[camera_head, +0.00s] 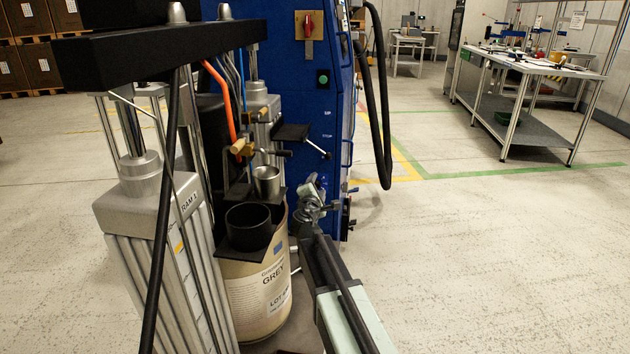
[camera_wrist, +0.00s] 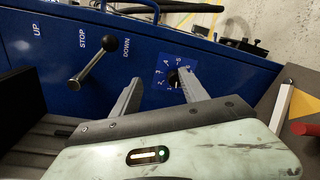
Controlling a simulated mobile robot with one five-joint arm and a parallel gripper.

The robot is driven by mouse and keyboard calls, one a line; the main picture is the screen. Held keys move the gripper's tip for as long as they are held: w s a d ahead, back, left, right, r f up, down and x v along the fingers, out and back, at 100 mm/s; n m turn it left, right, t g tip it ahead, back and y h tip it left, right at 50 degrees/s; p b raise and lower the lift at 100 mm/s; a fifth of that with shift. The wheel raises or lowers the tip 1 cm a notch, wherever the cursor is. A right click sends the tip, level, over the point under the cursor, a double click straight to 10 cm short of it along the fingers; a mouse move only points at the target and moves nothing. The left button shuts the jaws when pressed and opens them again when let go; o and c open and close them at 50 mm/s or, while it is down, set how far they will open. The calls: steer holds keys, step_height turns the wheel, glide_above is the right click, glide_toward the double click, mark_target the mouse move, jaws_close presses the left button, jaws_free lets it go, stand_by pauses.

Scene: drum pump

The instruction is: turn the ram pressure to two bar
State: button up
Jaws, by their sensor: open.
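In the wrist view a dark knob (camera_wrist: 173,78) sits on a blue dial plate (camera_wrist: 160,71) with white numbers around it. Which number the knob points to is too small to tell. My gripper (camera_wrist: 160,82) is open and empty, its two grey fingers reaching toward the dial. The knob appears between the fingertips, close to the right one; I cannot tell whether the fingers stand around it or short of it. In the head view my gripper (camera_head: 311,198) is at the lower front of the blue cabinet (camera_head: 290,85), and the knob is hidden there.
A black lever (camera_wrist: 93,63) marked UP, STOP and DOWN stands left of the dial. In the head view the ram column (camera_head: 150,215) and a drum (camera_head: 258,290) labelled GREY stand left of my arm. Black hoses (camera_head: 383,100) hang at the cabinet's right.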

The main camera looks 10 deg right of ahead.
steer(key=s, duration=1)
steer(key=shift+r+p, duration=0.35)
steer(key=shift+r, duration=0.1)
steer(key=shift+s+d, duration=0.1)
steer(key=shift+d, duration=0.1)
